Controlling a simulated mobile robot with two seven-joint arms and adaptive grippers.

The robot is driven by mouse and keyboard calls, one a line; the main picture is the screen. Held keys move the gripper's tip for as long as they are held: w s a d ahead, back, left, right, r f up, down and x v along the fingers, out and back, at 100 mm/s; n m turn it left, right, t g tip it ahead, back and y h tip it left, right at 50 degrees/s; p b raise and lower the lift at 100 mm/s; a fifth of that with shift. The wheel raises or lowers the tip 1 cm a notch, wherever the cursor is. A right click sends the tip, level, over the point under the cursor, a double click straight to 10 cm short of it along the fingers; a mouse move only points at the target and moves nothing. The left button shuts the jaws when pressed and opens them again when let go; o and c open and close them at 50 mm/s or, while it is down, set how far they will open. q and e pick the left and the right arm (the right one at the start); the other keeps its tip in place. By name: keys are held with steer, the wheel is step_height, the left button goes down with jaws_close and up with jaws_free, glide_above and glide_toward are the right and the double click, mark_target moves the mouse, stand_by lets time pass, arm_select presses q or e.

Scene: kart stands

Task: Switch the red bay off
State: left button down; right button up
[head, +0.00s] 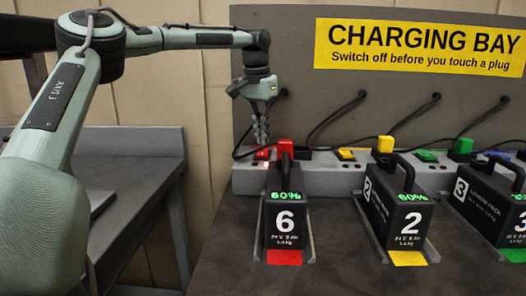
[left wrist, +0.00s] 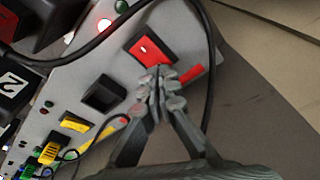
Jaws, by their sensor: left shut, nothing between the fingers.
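The red switch (head: 263,154) sits at the left end of the grey power strip on the bench. In the left wrist view the red rocker switch (left wrist: 152,46) shows a small white mark, with a red label (left wrist: 192,73) beside it. My left gripper (head: 262,140) points down just above this switch, shut and empty. In the left wrist view its fingertips (left wrist: 160,75) overlap the switch's lower edge; I cannot tell whether they touch. A round lamp (left wrist: 104,25) near the switch glows red and white; a dark green lamp (left wrist: 122,6) is beside it. My right gripper is out of view.
Battery 6 (head: 285,220) stands in front of the red bay, with a red plug (head: 285,148) behind its handle. Battery 2 (head: 408,215) and battery 3 (head: 488,200) stand to the right. A yellow switch (left wrist: 73,123) neighbours a black socket (left wrist: 103,93). Black cables loop nearby.

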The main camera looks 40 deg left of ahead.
mark_target(263, 148)
arm_select(q)
steer(key=shift+f, duration=0.8)
stand_by(0.4)
steer(key=shift+r, duration=3.55)
